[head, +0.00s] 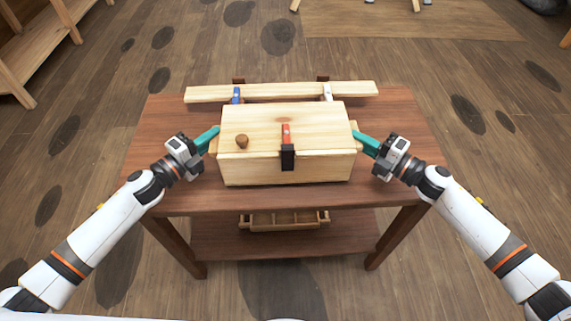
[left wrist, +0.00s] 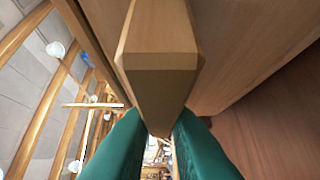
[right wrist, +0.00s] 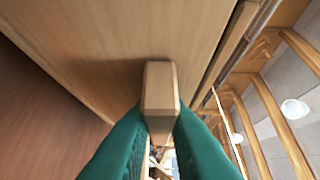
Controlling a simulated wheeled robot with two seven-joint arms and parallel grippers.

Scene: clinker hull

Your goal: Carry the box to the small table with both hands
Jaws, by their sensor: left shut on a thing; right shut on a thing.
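My left gripper (head: 213,137) is shut on the box's left handle, a wooden block seen close in the left wrist view (left wrist: 160,60). My right gripper (head: 359,138) is shut on the right handle, which also shows in the right wrist view (right wrist: 159,95). I cannot tell which table is the small one.
A pale plank (head: 280,92) lies behind the box, with blue and white clamp-like pieces on it. A divided wooden tray (head: 284,221) sits on the table's lower shelf. Pale wooden furniture (head: 40,35) stands at the far left. The floor on both sides is mostly clear.

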